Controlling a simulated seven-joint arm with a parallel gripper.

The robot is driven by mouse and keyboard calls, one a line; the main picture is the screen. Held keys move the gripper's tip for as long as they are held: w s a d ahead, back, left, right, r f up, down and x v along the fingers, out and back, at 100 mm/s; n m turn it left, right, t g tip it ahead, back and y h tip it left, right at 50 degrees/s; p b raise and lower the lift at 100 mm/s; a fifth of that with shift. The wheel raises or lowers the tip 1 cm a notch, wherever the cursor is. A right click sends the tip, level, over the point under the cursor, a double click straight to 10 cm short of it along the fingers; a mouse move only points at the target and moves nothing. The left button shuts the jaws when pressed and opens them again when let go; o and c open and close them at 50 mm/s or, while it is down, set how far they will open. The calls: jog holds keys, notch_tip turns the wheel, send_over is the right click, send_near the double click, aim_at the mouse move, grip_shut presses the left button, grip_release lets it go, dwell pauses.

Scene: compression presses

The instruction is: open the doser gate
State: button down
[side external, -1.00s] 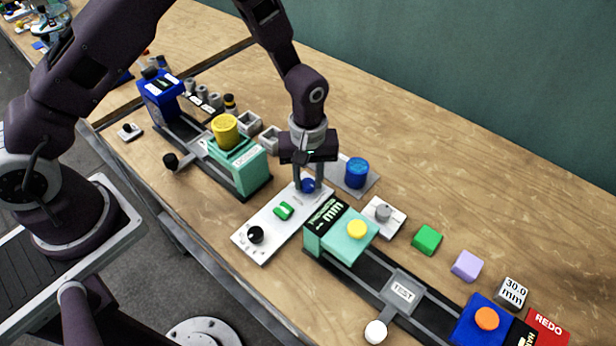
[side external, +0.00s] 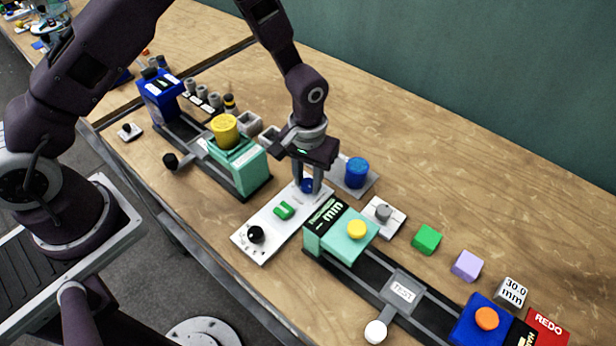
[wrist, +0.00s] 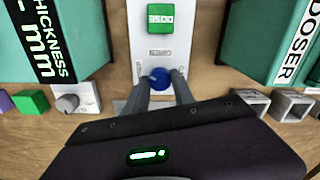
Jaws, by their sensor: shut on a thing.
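The doser (side external: 250,172) is a teal block with a yellow cylinder (side external: 224,131) on top; its DOSER label shows at the right of the wrist view (wrist: 262,40). A white control panel (side external: 264,218) lies between the doser and the teal thickness block. It carries a blue knob (side external: 307,186) at its far end, also seen in the wrist view (wrist: 160,76). My gripper (side external: 309,190) points down, its fingers shut on the blue knob, one on each side. The fingers partly hide the knob. I cannot make out a gate on the doser.
The panel also holds a green switch (side external: 284,211) and a black knob (side external: 256,235). The thickness block (side external: 347,236) stands close on the right. A blue cylinder (side external: 357,172) on a grey plate is just behind my gripper. Small grey bins (side external: 249,123) stand near the doser.

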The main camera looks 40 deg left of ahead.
jog(key=m, duration=0.6)
jog(key=shift+w, duration=0.1)
jog(key=m, duration=0.5)
jog(key=shift+m, duration=0.5)
jog(key=c, duration=1.1)
grip_release()
jog(key=shift+o, duration=0.2)
jog(key=shift+r, duration=0.1)
